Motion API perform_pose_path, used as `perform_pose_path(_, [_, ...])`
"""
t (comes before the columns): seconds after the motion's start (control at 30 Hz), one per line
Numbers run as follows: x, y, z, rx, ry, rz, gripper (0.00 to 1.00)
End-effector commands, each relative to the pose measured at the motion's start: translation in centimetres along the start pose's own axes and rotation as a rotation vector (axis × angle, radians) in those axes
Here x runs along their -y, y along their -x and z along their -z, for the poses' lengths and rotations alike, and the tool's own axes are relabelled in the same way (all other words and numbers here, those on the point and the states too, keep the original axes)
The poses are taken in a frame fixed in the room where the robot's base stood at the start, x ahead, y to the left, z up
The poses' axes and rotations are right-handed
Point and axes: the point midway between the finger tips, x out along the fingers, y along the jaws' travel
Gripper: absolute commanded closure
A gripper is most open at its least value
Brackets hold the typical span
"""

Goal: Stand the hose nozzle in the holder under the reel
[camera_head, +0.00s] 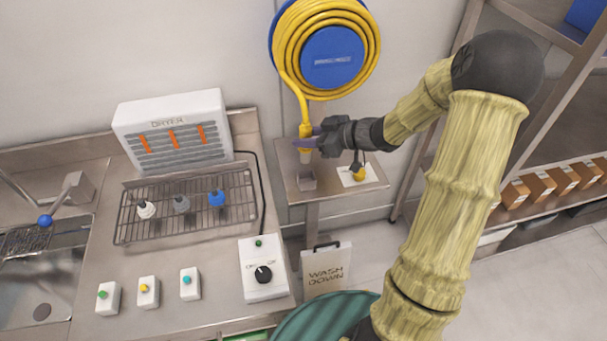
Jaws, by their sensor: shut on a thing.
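The blue reel (333,58) hangs on the wall at the top, wound with yellow hose (284,60). The hose runs down from the reel's left side to the hose nozzle (306,156), which has a yellow upper part and a pale lower end. The nozzle hangs about upright. The grey holder (306,182) stands on a small steel table, directly below the nozzle in this view. I cannot tell the exact gap between them.
A yellow and black item (357,171) stands on a white plate on the small table (335,188), right of the holder. A counter at left carries a dryer (175,133), a wire rack (130,222) and a switch box (263,272). Shelves (548,188) with boxes stand at right.

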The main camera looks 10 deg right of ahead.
Motion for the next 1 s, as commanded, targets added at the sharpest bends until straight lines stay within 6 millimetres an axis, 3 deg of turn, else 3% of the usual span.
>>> perform_pose_path(0.43, [0.0,0.1,0.0,-0.001,-0.001,0.002,1.0])
perform_pose_path(0.77, [0.0,-1.8,-4.6,-0.001,-0.004,0.003,1.0])
perform_pose_path(1.0, [0.0,-2.0,-5.2,-0.001,0.002,0.001,1.0])
